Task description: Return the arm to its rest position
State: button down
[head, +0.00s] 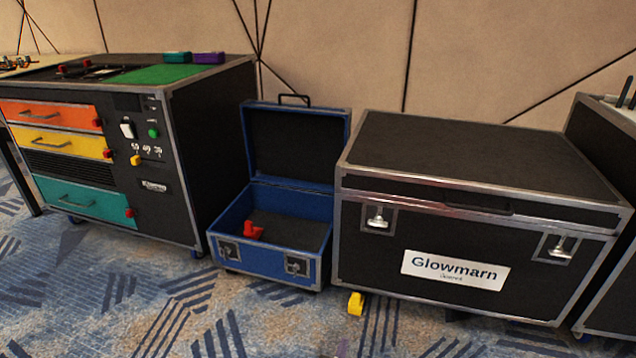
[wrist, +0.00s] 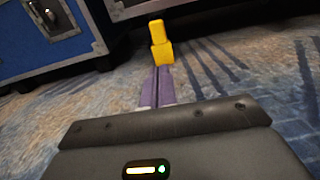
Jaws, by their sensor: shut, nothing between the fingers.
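My gripper (wrist: 160,76) shows in the wrist view as two slim purple fingers lying together, shut and with nothing between them. Its dark housing fills the bottom of that view. The fingers point at a yellow piece (wrist: 161,44), which appears just past their tips; I cannot tell how large the gap is. In the head view the yellow piece (head: 356,303) is low at the front left corner of the black Glowmarn case (head: 380,250). I cannot tell whether it is loose on the floor or fixed to the case. The rest of my arm is not clearly visible.
An open blue case (head: 262,262) with a red piece (head: 253,230) inside stands left of the Glowmarn case. A black cabinet (head: 205,150) with coloured drawers is further left. Another dark case (head: 608,140) is at the right edge. Patterned carpet (head: 130,310) in front is mostly clear.

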jog(key=s+d+r+m+g+h+p, duration=0.1)
jog(key=s+d+r+m+g+h, duration=0.15)
jog(key=r+m+g, duration=0.65)
jog(key=s+d+r+m+g+h+p, duration=0.15)
jog(key=d+r+m, duration=0.3)
jog(key=r, duration=0.95)
jog(key=s+d+r+m+g+h+p, duration=0.25)
jog(key=r+m+g, duration=0.25)
jog(key=r+m, duration=0.5)
jog(key=s+a+r+m+t+y+p, duration=0.2)
jog(key=s+r+m+y, duration=0.2)
jog(key=s+r, duration=0.7)
jog(key=s+a+r+m+t+y+p, duration=0.2)
jog(key=s+r+y, duration=0.6)
jog(key=r, duration=0.9)
jog(key=s+m, duration=0.2)
jog(key=s, duration=0.1)
jog(key=shift+y, duration=0.35)
jog(key=shift+m, duration=0.25)
